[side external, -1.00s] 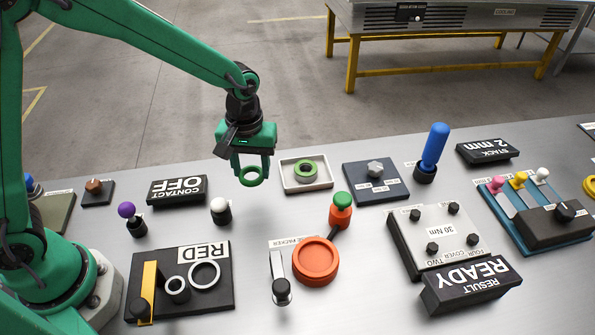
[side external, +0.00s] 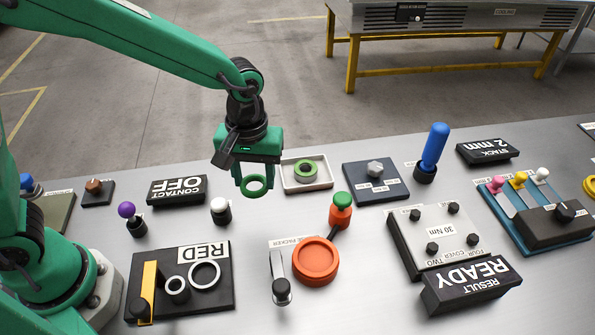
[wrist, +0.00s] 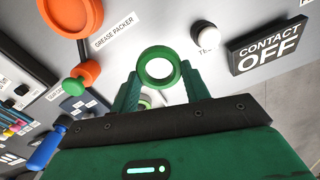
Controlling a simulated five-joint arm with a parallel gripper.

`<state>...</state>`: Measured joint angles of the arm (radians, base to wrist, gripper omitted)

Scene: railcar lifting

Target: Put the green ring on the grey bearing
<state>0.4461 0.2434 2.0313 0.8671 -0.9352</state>
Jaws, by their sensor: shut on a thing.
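My gripper (side external: 254,180) is shut on a green ring (side external: 253,194) and holds it up over the grey table, left of a white tray. The ring shows between the fingertips in the wrist view (wrist: 158,51). A second, thicker green ring (side external: 305,164) sits in the white tray (side external: 286,186). A grey hexagonal piece (side external: 375,168) stands on a dark labelled pad (side external: 360,190) to the right. I cannot tell for sure which part is the grey bearing. In the wrist view the fingers partly hide what lies beyond the ring.
A white-knobbed post (side external: 221,206) and the CONTACT OFF sign (side external: 177,190) stand to the left. An orange round dish (side external: 316,262) and a green-topped orange handle (side external: 341,211) stand nearer the front. A RED panel (side external: 215,295) holds two pale rings.

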